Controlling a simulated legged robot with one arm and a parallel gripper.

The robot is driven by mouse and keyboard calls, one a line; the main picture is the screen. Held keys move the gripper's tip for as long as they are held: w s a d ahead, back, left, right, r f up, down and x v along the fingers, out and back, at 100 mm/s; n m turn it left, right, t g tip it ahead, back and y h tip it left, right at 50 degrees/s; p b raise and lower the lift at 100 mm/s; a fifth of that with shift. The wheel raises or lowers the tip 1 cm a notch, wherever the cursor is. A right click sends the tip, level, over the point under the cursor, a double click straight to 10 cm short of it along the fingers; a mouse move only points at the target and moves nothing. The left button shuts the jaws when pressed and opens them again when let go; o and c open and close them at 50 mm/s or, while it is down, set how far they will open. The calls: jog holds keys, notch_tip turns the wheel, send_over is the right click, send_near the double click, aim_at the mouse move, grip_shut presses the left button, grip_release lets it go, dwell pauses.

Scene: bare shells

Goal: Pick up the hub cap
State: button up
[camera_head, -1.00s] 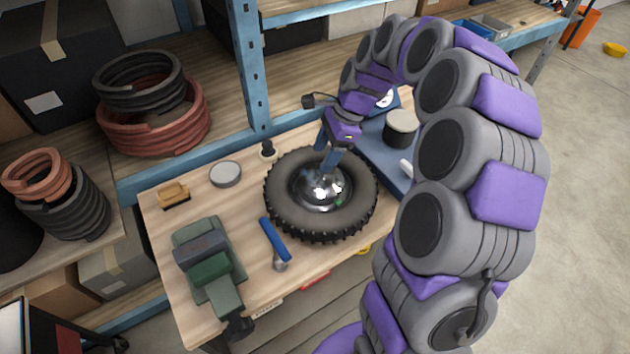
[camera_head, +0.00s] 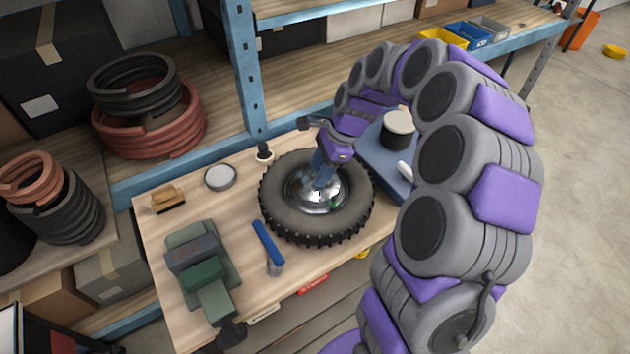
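The hub cap (camera_head: 316,198) is a shiny chrome dome. It sits in the middle of a black knobbly tyre (camera_head: 352,216) that lies flat on the wooden workbench (camera_head: 170,225). My gripper (camera_head: 320,182) has blue fingers and points down at the hub cap from above. Its fingertips are over the dome's upper middle and seem to be at or very near its surface. I cannot tell whether they touch it, or how far apart they are. My purple and grey arm arches in from the right and hides part of the bench's right side.
A blue-handled hammer (camera_head: 267,247) lies left of the tyre, and a green vise (camera_head: 203,268) stands at the front left. A round tin (camera_head: 220,177) and a brush (camera_head: 168,199) lie at the back left. A blue shelf post (camera_head: 245,75) rises behind the bench.

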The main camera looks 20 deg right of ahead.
jog(key=shift+d, duration=0.35)
jog(key=shift+c, duration=0.8)
jog(key=c, duration=0.3)
jog(key=shift+a, duration=0.45)
jog(key=shift+c, duration=1.4)
jog(key=shift+a, duration=0.25)
